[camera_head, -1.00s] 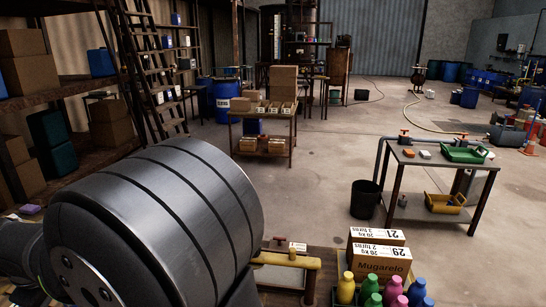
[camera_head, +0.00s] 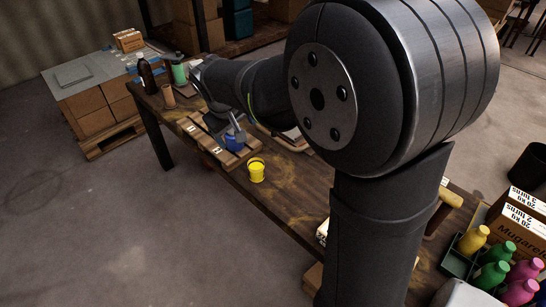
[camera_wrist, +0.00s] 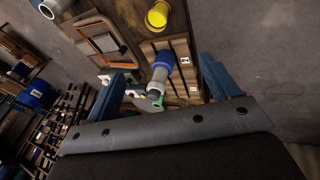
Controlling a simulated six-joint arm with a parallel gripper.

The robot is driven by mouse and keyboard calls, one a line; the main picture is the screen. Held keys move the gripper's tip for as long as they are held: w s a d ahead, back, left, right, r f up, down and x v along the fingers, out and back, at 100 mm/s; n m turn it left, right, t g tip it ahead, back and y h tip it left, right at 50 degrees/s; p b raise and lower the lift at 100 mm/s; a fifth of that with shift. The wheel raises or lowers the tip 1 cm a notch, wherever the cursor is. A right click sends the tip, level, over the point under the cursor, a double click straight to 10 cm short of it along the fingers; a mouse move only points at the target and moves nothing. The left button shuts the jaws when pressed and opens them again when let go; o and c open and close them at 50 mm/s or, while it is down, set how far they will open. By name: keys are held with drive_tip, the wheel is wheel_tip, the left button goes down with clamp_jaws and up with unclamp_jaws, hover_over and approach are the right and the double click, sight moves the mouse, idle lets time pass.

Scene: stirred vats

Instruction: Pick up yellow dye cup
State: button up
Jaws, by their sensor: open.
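The yellow dye cup (camera_head: 256,172) stands upright on the dark wooden table, just in front of a slatted wooden rack. It also shows at the top of the wrist view (camera_wrist: 157,15), beyond the fingertips and outside the jaws. My gripper (camera_wrist: 160,68) is open, with its two blue fingers spread over the rack.
The wooden rack (camera_head: 190,128) has numbered tags. A green bottle (camera_head: 179,72), a dark bottle (camera_head: 146,74) and a brown cup (camera_head: 168,98) stand at the table's far end. Several coloured bottles (camera_head: 472,242) stand at the right. The table around the yellow cup is clear.

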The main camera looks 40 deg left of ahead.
sight(254, 165)
drive_tip(key=w+a+f+m, duration=0.1)
drive_tip(key=w+f+m, duration=0.2)
drive_tip(key=f, duration=0.5)
drive_tip(key=w+a+f+m, duration=0.2)
drive_tip(key=w+f+m, duration=0.1)
drive_tip(key=f, duration=0.5)
drive_tip(key=w+a+f+m, duration=0.2)
drive_tip(key=w+f+m, duration=0.1)
drive_tip(key=f, duration=0.5)
drive_tip(key=shift+w+a+f+m+g, duration=0.15)
drive_tip(key=shift+w+a+m+g, duration=0.1)
drive_tip(key=shift+w+m+g, duration=0.1)
drive_tip(key=shift+x, duration=2.65)
drive_tip(key=shift+w+d, duration=0.1)
drive_tip(key=shift+w, duration=0.05)
drive_tip(key=c, duration=1.2)
drive_tip(key=shift+o, duration=0.2)
